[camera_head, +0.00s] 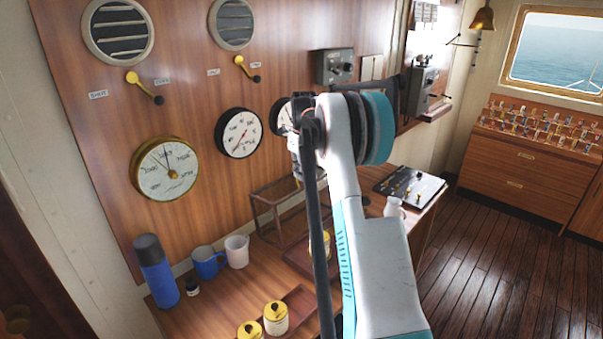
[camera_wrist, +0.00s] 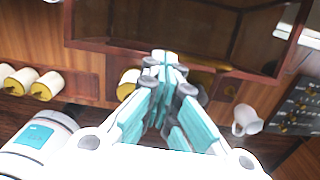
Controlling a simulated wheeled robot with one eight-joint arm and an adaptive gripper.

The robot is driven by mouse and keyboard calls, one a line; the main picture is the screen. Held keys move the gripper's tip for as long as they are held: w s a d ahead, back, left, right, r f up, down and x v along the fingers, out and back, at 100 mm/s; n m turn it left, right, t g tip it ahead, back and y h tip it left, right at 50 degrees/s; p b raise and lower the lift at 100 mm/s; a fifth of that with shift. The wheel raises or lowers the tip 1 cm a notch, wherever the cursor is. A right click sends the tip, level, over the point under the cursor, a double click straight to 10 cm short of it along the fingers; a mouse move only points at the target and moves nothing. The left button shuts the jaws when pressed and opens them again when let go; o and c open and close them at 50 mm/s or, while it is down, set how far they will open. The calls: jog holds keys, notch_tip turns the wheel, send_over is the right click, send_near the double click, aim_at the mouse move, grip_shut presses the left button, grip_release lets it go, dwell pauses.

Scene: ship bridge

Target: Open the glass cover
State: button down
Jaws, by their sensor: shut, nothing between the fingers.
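The glass cover is a dark wood-framed case with see-through panes. In the head view its frame (camera_head: 276,186) stands on the desk against the panel, partly hidden by my arm. In the wrist view its lower rail (camera_wrist: 105,47) crosses the top of the picture. My gripper (camera_wrist: 165,60) is shut and empty, with its fingertips overlapping the middle of that rail. I cannot tell whether they touch it. In the head view my gripper is hidden behind my arm.
Several yellow-lidded jars (camera_head: 276,318) stand in a wooden rack along the desk front. A blue flask (camera_head: 155,272), blue mug (camera_head: 208,262) and white mug (camera_head: 237,251) are at left. A white jug (camera_wrist: 246,120) and dark control panel (camera_wrist: 296,108) are right of my gripper.

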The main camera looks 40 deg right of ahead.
jog(key=shift+r, duration=0.1)
notch_tip(320, 180, up, 12)
jog(key=shift+s, duration=0.25)
dwell(0.4)
